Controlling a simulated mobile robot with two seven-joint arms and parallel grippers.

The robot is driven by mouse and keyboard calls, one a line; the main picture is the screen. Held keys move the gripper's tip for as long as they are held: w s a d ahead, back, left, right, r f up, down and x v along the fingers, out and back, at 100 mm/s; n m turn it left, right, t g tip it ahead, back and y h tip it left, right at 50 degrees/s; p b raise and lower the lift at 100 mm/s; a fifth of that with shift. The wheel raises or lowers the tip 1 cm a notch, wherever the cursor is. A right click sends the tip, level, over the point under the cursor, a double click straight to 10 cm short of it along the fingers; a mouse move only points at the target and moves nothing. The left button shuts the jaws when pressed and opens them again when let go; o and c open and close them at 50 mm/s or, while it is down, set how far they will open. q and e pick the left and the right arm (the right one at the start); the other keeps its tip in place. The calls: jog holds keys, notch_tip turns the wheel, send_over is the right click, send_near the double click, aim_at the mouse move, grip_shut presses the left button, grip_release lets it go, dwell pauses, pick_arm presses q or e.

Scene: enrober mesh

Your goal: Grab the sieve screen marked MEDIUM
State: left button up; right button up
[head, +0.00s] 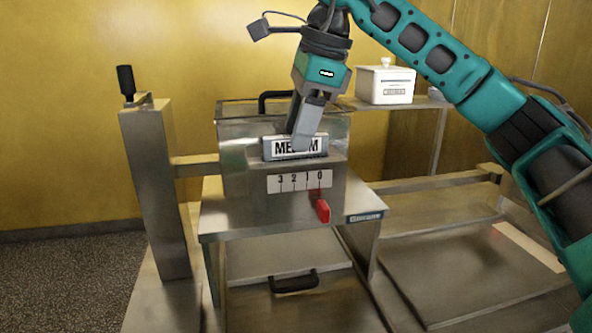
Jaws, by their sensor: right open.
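The sieve screen marked MEDIUM (276,149) shows as a grey-framed front with a white label on the face of the steel box (235,165). My right gripper (302,140) points down in front of the label and covers its middle letters. The gripper is open; its fingers overlap in this view, and I cannot tell whether they touch the screen. The rest of the screen is hidden in the box. My left gripper is not in view.
Below the label are a 3 2 1 0 scale (287,184) and a red lever (322,211) near 0. A black handle (276,96) stands on top. A post with a black knob (125,80) is left; a white lidded container (386,85) sits on a shelf behind.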

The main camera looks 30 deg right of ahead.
jog(key=shift+f, duration=0.2)
dwell(0.6)
jog(key=shift+c, duration=0.5)
grip_shut()
